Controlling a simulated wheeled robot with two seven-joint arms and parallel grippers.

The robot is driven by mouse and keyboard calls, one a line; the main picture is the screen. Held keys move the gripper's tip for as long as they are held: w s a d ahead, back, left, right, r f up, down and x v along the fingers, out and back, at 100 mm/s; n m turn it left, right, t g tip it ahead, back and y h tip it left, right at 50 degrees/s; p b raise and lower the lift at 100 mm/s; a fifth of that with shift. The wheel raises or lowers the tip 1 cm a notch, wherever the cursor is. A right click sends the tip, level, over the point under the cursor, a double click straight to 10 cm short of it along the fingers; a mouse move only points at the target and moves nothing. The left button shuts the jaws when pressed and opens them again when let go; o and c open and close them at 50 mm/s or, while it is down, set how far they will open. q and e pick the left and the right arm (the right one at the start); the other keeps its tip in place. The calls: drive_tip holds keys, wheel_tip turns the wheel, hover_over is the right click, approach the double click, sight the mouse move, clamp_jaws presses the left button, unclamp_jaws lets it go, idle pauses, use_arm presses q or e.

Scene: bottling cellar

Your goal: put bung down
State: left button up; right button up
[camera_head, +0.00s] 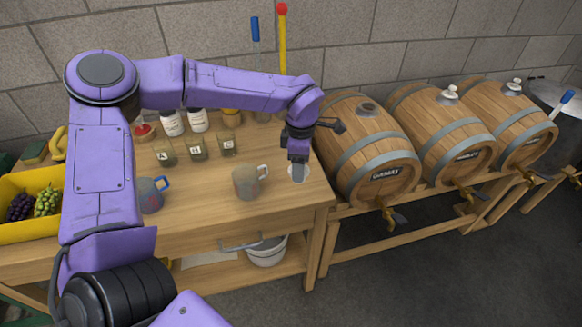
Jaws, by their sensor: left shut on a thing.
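My left gripper (298,160) points down over the right end of the wooden table (210,222). Its jaws are shut on the bung, which is mostly hidden by the fingers. A pale round patch (299,175) shows right at the fingertips; I cannot tell whether it is the bung or a small dish under it, nor whether the bung touches the table. The left barrel (352,150) has a dark bung hole on top with no pale bung in it. The middle barrel (425,130) and right barrel (500,122) each carry a pale bung. My right gripper is out of view.
A grey mug (247,182) stands left of my gripper, and a blue-handled mug (149,196) further left. Several labelled jars, including one jar (196,149), stand behind. A yellow crate (28,227) holds grapes at the far left. Bare tabletop lies in front of the mugs.

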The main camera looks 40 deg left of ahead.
use_arm(q)
drive_tip(key=a+f, duration=0.1)
drive_tip(key=f, duration=0.1)
drive_tip(key=w+a+f, duration=0.1)
drive_tip(key=f, duration=0.1)
drive_tip(key=f+p, duration=0.1)
drive_tip(key=f, duration=0.1)
drive_tip(key=shift+w+a+f, duration=0.1)
drive_tip(key=shift+w+a, duration=0.05)
drive_tip(key=shift+a, duration=0.25)
drive_tip(key=shift+w+f, duration=0.1)
drive_tip(key=shift+f, duration=0.25)
drive_tip(key=shift+f, duration=0.15)
drive_tip(key=o, duration=1)
drive_tip(key=shift+o, duration=0.2)
wheel_tip(320, 180, up, 12)
drive_tip(key=b, duration=0.1)
drive_tip(key=shift+r, duration=0.2)
